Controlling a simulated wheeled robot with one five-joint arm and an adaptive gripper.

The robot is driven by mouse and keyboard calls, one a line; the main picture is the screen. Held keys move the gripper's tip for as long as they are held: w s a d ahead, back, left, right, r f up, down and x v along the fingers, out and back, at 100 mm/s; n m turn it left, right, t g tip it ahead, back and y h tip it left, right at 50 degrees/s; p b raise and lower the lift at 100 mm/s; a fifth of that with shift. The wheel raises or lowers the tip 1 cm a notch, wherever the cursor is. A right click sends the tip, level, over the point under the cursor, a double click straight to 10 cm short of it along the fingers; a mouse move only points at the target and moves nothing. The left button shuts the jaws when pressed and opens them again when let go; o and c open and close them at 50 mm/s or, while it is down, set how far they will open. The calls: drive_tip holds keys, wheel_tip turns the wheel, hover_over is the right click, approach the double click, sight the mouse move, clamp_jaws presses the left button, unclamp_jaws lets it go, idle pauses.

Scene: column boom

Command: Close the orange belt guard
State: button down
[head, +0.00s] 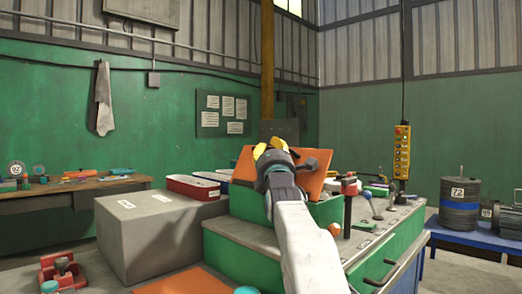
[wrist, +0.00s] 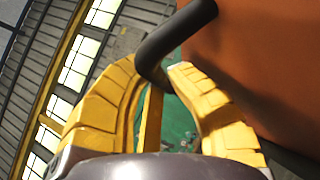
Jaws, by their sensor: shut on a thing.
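The orange belt guard (head: 319,176) stands tilted up above the green machine housing (head: 325,212), so it is open. My gripper (head: 272,148) is at its near face, with yellow fingers showing on its upper left. In the wrist view the guard fills the right side as an orange panel (wrist: 270,60). A black bar handle (wrist: 175,38) runs from the panel down between the yellow fingers of my gripper (wrist: 154,72), which is shut on it. What lies under the guard is mostly hidden by my arm and the housing.
A grey box (head: 150,235) and a red-and-white case (head: 193,187) stand left of the machine. Right of the guard are a red-topped lever (head: 348,190) and a hanging yellow pendant (head: 401,150). A blue table (head: 470,240) holds a dark spool (head: 459,205).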

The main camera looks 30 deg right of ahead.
drive_tip(key=shift+d+r+m+g+p, duration=0.3)
drive_tip(key=shift+d+m+g+p, duration=0.1)
drive_tip(key=shift+d+m+p, duration=0.15)
drive_tip(key=shift+w+d+f+m+p, duration=0.15)
drive_tip(key=shift+d+f+m+p, duration=0.25)
drive_tip(key=shift+d, duration=0.4)
drive_tip(key=shift+w+d+g+p, duration=0.1)
drive_tip(key=shift+d+g+p, duration=0.2)
drive_tip(key=shift+g+p, duration=0.15)
drive_tip(key=w+d+f+m+g+y+p, duration=0.1)
drive_tip(key=d+f+m+g+p, duration=0.3)
drive_tip(key=p, duration=0.4)
drive_tip(key=shift+d+f+m+g+y, duration=0.45)
drive_tip(key=shift+d+f+m, duration=0.45)
drive_tip(key=shift+f, duration=0.45)
drive_tip(key=shift+w+a, duration=0.1)
drive_tip(key=c, duration=1.4)
unclamp_jaws()
drive_tip(key=shift+f, duration=0.1)
